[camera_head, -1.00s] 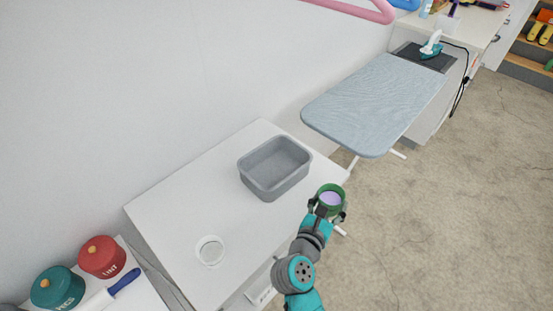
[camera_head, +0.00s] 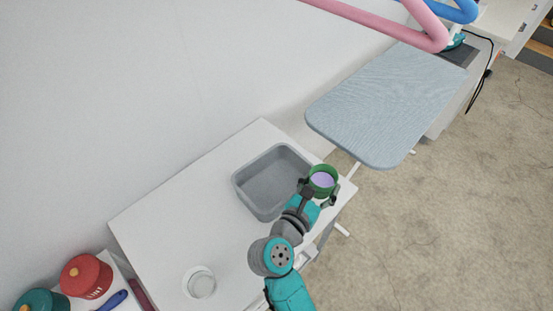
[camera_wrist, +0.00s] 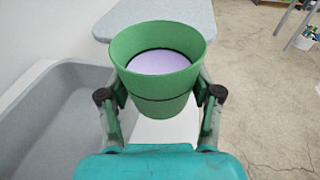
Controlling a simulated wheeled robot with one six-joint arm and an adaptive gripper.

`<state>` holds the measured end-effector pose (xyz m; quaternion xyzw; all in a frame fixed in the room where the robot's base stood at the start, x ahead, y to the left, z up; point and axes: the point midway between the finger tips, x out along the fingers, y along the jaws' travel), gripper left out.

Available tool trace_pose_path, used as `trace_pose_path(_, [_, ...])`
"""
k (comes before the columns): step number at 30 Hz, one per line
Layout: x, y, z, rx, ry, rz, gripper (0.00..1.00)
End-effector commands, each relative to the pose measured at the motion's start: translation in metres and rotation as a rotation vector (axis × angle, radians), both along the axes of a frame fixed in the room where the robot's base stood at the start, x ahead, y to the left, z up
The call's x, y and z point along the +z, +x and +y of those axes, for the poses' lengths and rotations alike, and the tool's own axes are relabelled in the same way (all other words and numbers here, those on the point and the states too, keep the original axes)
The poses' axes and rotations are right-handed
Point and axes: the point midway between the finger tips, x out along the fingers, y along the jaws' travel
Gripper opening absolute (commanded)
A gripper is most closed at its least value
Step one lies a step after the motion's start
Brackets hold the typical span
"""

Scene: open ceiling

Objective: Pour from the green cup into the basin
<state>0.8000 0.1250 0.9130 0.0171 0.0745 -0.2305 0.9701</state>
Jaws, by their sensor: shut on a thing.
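The green cup (camera_head: 323,171) is held upright in my gripper (camera_head: 319,193), with pale lilac contents inside. In the wrist view the cup (camera_wrist: 157,100) sits between the two fingers of my gripper (camera_wrist: 160,97), which are shut on its sides. The grey rectangular basin (camera_head: 242,191) stands on the white counter, just left of the cup in the head view. The wrist view shows part of the basin (camera_wrist: 62,84) at the left, beside the cup. The cup is near the basin's right side and not tilted. The basin's visible inside looks empty.
The white counter (camera_head: 165,215) carries a clear glass (camera_head: 199,283) near its front. A blue-grey ironing board (camera_head: 385,105) lies beyond the cup. Pink (camera_head: 380,22) and blue tubes hang at the top.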

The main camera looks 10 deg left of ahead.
Motion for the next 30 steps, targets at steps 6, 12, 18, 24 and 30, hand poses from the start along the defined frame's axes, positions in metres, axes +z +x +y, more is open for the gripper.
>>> trace_pose_path(6, [0.0,0.0,0.0,0.0,0.0,0.0,0.2])
trace_pose_path(12, [0.0,0.0,0.0,-0.001,-0.001,0.001,0.2])
trace_pose_path(18, [0.002,0.001,0.002,-0.002,-0.036,0.009,0.2])
trace_pose_path(24, [0.005,0.002,0.008,-0.003,-0.118,0.032,0.2])
trace_pose_path(30, [0.009,0.004,0.014,-0.003,-0.214,0.056,0.2])
